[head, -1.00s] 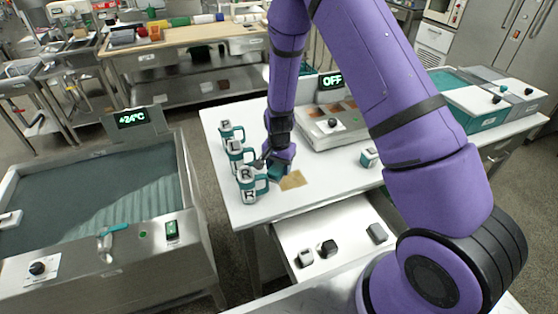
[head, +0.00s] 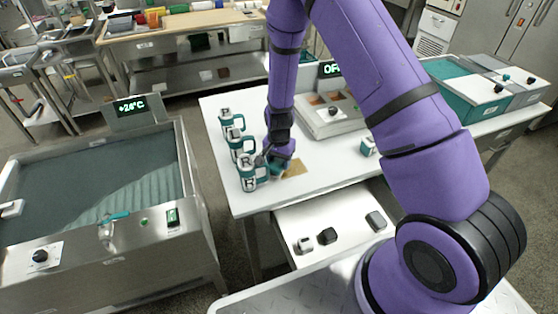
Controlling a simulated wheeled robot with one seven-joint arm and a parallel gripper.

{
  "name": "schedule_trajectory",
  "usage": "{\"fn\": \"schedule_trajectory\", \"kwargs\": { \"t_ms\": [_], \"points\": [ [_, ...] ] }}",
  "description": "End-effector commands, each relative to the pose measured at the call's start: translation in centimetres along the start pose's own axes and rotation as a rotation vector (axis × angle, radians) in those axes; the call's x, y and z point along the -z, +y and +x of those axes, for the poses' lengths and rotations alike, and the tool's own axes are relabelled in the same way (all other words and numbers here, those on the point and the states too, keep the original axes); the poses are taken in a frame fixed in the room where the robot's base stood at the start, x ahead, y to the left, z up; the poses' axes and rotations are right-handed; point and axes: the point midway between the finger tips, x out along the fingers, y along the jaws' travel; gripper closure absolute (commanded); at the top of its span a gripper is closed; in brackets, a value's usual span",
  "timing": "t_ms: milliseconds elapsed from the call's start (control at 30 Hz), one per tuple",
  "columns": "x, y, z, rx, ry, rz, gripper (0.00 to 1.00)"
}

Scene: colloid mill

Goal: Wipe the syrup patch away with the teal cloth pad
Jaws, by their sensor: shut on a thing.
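The syrup patch (head: 294,168) is a tan-brown smear on the white tabletop, just right of my gripper. My gripper (head: 274,162) is low over the table at the left edge of the patch, shut on the teal cloth pad (head: 277,172). Only a little of the pad shows beneath the gripper, and it appears to be at the table surface beside or over the patch's left edge. The fingertips are small and partly hidden by the wrist.
A small teal-and-white block (head: 368,146) lies to the right. An open drawer (head: 340,220) with dark items juts out in front. A unit with an OFF display (head: 330,120) stands behind.

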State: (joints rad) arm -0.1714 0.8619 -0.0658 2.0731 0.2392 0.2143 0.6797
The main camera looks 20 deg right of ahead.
Motion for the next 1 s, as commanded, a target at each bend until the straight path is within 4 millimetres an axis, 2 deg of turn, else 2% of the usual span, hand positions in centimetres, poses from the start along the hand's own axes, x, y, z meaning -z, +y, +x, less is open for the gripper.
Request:
{"fn": "schedule_trajectory", "kwargs": {
  "t_ms": [1000],
  "points": [
    [0.0,0.0,1.5,0.000,0.000,0.000,0.67]
  ]
}}
